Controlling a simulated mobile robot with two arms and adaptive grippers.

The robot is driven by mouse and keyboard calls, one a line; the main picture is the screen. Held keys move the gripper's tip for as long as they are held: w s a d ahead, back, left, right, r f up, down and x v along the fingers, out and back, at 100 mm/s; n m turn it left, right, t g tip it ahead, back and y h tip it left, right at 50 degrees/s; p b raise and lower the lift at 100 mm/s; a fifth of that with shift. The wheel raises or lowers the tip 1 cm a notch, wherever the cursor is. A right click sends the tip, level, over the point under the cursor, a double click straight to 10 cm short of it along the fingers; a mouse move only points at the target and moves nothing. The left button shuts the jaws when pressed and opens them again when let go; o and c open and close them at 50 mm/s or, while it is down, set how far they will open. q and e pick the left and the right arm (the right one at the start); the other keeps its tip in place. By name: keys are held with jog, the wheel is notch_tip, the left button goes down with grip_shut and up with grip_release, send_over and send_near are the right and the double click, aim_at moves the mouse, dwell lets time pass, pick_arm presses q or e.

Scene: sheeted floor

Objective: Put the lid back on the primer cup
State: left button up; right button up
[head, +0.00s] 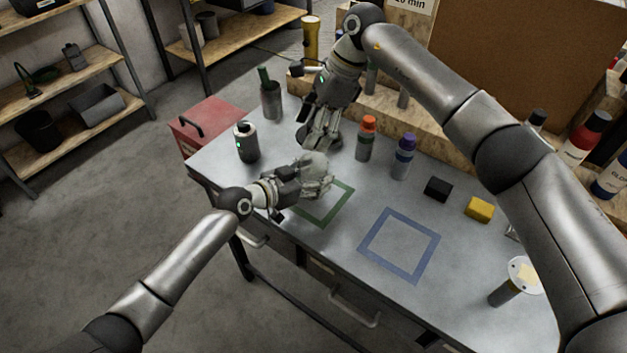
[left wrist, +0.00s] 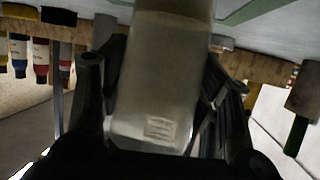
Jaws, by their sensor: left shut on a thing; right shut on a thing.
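The primer cup (head: 318,186) is pale and translucent, near the far left corner of the green square outline. My left gripper (head: 300,186) is shut on its side. In the left wrist view the cup (left wrist: 158,85) stands between both fingers, with a small pale label on its wall. My right gripper (head: 318,150) points down from above, shut, with its fingertips at the top of the cup. The pale lid (head: 312,159) shows below these fingertips, partly hidden. I cannot tell whether it touches the rim.
An orange-capped bottle (head: 366,140) and a purple-capped bottle (head: 403,157) stand right of the grippers. The blue square outline (head: 367,243) is empty. Black (head: 438,189) and yellow (head: 479,209) blocks lie farther right.

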aim_at(314, 154)
jog(key=shift+f, duration=2.5)
jog(key=shift+f, duration=0.9)
jog(key=shift+f, duration=0.55)
jog(key=o, duration=0.8)
jog(key=v, duration=1.2)
